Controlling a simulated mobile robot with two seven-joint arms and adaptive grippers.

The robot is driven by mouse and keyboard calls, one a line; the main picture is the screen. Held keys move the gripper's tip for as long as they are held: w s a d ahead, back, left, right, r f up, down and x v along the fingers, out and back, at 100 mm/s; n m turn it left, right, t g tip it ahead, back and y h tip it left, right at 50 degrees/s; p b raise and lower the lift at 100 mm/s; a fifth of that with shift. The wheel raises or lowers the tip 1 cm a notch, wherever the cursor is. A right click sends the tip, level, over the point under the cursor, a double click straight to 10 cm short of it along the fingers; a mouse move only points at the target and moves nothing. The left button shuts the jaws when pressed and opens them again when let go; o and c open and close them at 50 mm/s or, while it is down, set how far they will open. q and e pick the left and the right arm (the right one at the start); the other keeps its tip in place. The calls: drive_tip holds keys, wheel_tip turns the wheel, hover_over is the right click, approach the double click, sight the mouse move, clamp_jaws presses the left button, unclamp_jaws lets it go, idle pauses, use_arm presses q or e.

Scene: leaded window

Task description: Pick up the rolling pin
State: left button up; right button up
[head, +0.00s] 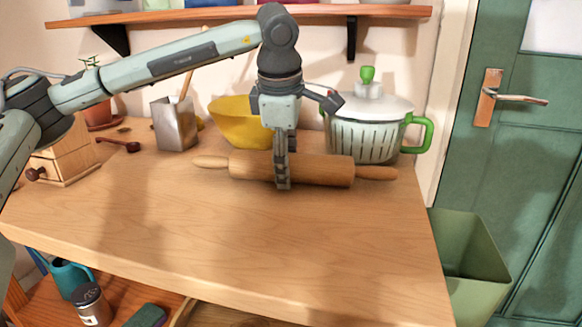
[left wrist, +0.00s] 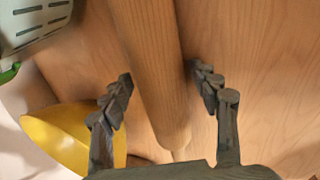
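The wooden rolling pin (head: 325,170) lies flat on the wooden worktop, running left to right, in front of the yellow bowl and the white pot. My left gripper (head: 282,180) points straight down over the pin's barrel, left of its middle, with a finger in front of it. Firm contact is not visible. My right gripper is not in view.
The yellow bowl (head: 232,122) and the white pot with green handles (head: 362,135) stand just behind the pin. A metal utensil holder (head: 174,124) and a wooden box (head: 65,158) are to the left. The worktop's front (head: 250,235) is clear. A green bin (head: 470,255) stands right.

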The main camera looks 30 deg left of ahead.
use_arm(q)
drive_tip(key=c, duration=1.2)
drive_tip(key=shift+r, duration=0.1)
clamp_jaws()
